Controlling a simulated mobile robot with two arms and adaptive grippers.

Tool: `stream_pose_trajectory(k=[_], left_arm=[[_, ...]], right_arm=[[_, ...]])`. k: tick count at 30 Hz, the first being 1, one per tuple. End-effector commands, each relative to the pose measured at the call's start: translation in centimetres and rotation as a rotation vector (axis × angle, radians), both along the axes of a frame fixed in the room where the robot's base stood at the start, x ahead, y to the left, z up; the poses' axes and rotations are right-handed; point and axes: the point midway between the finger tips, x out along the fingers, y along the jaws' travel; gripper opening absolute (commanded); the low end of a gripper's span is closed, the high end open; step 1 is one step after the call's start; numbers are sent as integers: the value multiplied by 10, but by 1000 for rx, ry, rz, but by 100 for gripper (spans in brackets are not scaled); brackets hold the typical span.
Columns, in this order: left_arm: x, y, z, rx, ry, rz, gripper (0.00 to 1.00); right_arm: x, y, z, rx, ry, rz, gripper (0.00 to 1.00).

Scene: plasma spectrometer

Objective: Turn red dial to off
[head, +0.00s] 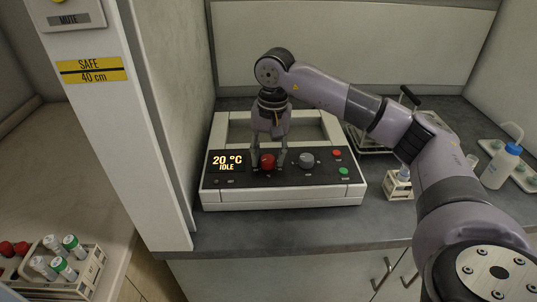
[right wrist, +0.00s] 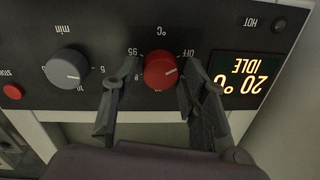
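The red dial (head: 267,161) is on the dark front panel of a white device (head: 225,197), left of the grey knob (head: 306,161). My right gripper (head: 268,158) points down over the panel, its two fingers on either side of the red dial. In the right wrist view, the red dial (right wrist: 161,70) sits between the fingertips (right wrist: 160,75), which look apart from it by narrow gaps. The "OFF" label (right wrist: 184,53) is beside the dial near one finger. The display (right wrist: 247,78) reads 20 °C IDLE. My left gripper is not in view.
A red button (head: 337,153) and a green button (head: 343,171) are at the panel's right. A white-walled partition (head: 125,120) stands left of the device. A vial holder (head: 399,186) and bottle (head: 501,167) stand to the right. The counter in front is clear.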

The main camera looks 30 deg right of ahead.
Motion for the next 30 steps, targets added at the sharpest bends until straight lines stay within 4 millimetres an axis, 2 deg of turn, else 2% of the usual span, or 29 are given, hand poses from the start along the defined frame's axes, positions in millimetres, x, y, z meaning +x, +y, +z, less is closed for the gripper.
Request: stream_pose_trajectory(k=[4, 11, 15, 20, 27, 30], left_arm=[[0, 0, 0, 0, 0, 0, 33], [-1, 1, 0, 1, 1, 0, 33], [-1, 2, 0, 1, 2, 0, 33], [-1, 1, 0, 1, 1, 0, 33], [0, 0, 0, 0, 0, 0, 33], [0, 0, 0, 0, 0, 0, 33]], right_arm=[[0, 0, -1, -1, 2, 0, 51], [-1, 0, -1, 0, 3, 0, 51], [0, 0, 6, 1, 1, -1, 51], [-1, -1, 32, 1, -2, 0, 51], [-3, -3, 88, 2, -3, -1, 51], [-4, -4, 103, -1, -1, 0, 51]])
